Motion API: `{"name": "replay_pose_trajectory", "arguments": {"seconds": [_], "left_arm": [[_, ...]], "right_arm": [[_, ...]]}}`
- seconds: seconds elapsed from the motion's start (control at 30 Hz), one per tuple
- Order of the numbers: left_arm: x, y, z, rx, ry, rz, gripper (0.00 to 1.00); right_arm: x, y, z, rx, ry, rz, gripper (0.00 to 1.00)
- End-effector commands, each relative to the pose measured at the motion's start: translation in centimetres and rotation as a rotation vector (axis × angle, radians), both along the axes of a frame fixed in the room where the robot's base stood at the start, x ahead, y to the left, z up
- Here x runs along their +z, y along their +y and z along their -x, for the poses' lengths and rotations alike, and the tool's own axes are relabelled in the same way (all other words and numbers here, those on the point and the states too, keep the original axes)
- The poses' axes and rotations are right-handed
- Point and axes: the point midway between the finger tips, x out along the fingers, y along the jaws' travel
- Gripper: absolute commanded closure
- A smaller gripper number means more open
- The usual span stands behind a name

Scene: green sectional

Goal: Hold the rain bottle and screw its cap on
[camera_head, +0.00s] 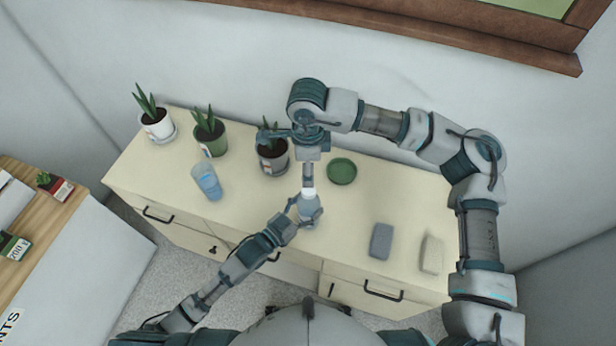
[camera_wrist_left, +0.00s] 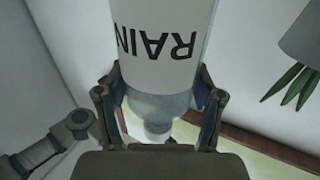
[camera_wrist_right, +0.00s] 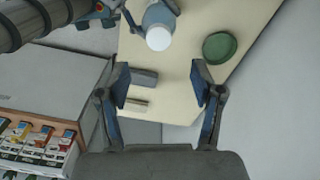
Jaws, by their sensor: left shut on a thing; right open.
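The rain bottle (camera_head: 309,209) stands upright near the middle of the cream cabinet top. My left gripper (camera_head: 304,215) is shut around it; the left wrist view shows the "RAIN" label on the bottle (camera_wrist_left: 160,50) upside down between the fingers. A white round cap (camera_wrist_right: 159,38) shows on top of the bottle in the right wrist view; I cannot tell how tightly it sits. My right gripper (camera_head: 308,178) hangs above the bottle, pointing down. In the right wrist view its fingers (camera_wrist_right: 160,84) are open and empty, with the cap beyond them.
A green saucer (camera_head: 342,171) lies right of the bottle. A grey block (camera_head: 380,241) and a pale block (camera_head: 431,254) lie farther right. The wall is close behind.

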Motion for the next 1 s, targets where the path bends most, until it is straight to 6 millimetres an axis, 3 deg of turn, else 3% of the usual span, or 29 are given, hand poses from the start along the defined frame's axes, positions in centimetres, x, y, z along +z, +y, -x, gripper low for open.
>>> {"name": "replay_pose_trajectory", "arguments": {"seconds": [0.2,0.5,0.53,0.6,0.63,1.0], "left_arm": [[0.0,0.0,0.0,0.0,0.001,0.0,1.0],[0.0,0.0,0.0,0.0,0.001,0.0,1.0],[-0.1,0.0,0.0,0.0,0.001,0.0,0.26],[-0.1,0.0,0.0,0.0,0.001,-0.001,0.08],[0.0,0.0,0.0,0.0,0.001,-0.001,0.04],[0.0,0.2,0.2,0.0,0.001,-0.001,0.04]], "right_arm": [[2.0,0.0,0.0,0.0,0.0,0.0,0.34],[2.1,0.0,0.0,0.0,0.001,0.0,0.34],[2.1,0.0,0.0,0.0,0.001,0.001,0.34],[2.1,0.0,0.0,0.0,0.001,0.0,0.34],[2.1,0.0,0.0,0.0,0.001,0.0,0.34],[2.1,0.0,0.0,0.0,0.0,0.0,0.34]]}}
